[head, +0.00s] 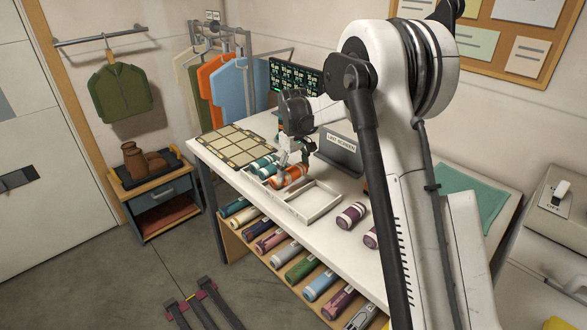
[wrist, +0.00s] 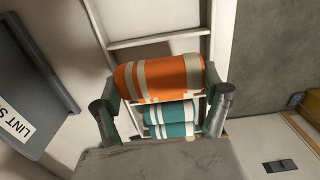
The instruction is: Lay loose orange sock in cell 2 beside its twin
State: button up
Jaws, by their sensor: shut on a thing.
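An orange rolled sock with cream bands (head: 290,177) is at the sock tray (head: 318,204), to the right of the teal socks (head: 264,164). In the wrist view the orange sock (wrist: 160,76) lies crosswise between the two fingers of my gripper (wrist: 162,98), which is shut on it. Two teal socks with white bands (wrist: 170,120) lie in the cell just beyond it. A second orange sock under or beside the held one cannot be made out clearly. A small orange patch (head: 365,187) shows behind my arm, mostly hidden.
The tray's right cells look empty. Purple banded socks (head: 351,216) lie on the white table right of the tray. A grey lint screen (head: 340,150) stands behind it, and a gridded board (head: 232,145) lies at left. More rolls fill the shelf (head: 303,268) below.

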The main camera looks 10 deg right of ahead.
jog(key=shift+f+b, duration=1.55)
jog(key=shift+f, duration=0.75)
jog(key=o, duration=0.8)
jog(key=o, duration=0.3)
notch_tip(320, 180, up, 12)
jog(key=shift+r, duration=0.1)
